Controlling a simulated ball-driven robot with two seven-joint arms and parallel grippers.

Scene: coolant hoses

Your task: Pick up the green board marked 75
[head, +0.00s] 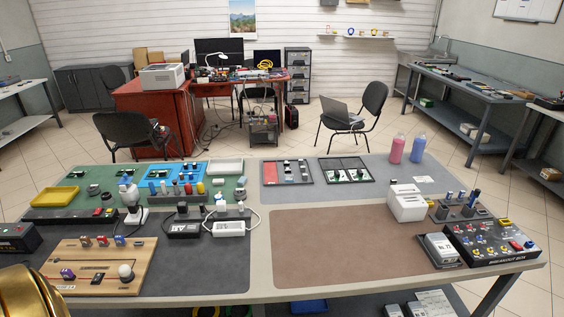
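Small green boards lie in a black-framed tray (345,170) on the grey mat at the back middle of the table. One green board (335,176) is at the left of its front part and another green board (360,174) is to the right. More small green pieces (126,172) lie on the green mat at the back left. No number 75 can be read on any of them at this size. Neither gripper shows in the head view.
The brown mat (340,250) at the front right is bare. White boxes (406,202), a breakout box (492,242) and pink and blue bottles (398,147) stand at the right. Black and white adapters (228,228) with cables and a wooden panel (95,265) occupy the left.

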